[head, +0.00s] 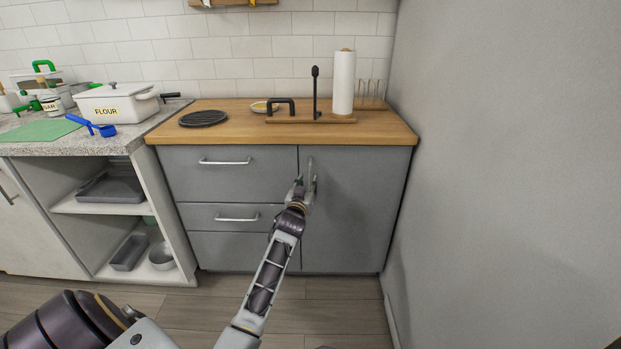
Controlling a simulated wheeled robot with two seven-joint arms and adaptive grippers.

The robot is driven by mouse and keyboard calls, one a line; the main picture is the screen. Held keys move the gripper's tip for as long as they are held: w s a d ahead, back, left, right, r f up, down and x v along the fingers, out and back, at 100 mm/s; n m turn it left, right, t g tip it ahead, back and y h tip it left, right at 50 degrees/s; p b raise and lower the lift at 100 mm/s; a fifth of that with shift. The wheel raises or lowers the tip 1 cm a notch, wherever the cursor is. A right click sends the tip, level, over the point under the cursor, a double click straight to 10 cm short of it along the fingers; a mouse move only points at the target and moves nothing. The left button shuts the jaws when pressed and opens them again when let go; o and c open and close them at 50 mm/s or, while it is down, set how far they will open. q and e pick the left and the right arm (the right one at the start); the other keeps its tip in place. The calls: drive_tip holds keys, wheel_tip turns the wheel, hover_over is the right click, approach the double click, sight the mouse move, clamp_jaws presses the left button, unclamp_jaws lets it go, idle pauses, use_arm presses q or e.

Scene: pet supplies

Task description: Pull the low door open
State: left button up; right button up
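The low door (352,207) is the grey cabinet front on the right under the wooden counter. It looks closed, flush with the drawers beside it. Its upright metal handle (311,170) is near the door's upper left edge. My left gripper (306,187) is at the handle's lower part, seen from behind and small. The wrist hides part of the fingers, so I cannot tell whether they are closed around the handle or only beside it. My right gripper is not in view.
Grey drawers (222,170) with bar handles are left of the door. A grey wall (500,170) stands close on the right. The wooden counter (240,133) carries a paper towel roll (343,82). The floor (335,316) before the door looks clear.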

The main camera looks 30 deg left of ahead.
sight(310, 176)
use_arm(q)
drive_tip(key=shift+b+x, duration=0.3)
drive_tip(key=shift+x, duration=0.85)
drive_tip(key=shift+b+x, duration=0.4)
drive_tip(key=shift+x, duration=0.9)
drive_tip(key=shift+w+a, duration=0.15)
drive_tip(key=shift+w, duration=0.3)
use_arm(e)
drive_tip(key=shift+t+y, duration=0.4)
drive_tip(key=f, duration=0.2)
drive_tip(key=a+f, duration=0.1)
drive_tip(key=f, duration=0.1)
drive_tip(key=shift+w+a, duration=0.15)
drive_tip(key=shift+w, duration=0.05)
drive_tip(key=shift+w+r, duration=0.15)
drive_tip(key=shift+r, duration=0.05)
use_arm(q)
clamp_jaws()
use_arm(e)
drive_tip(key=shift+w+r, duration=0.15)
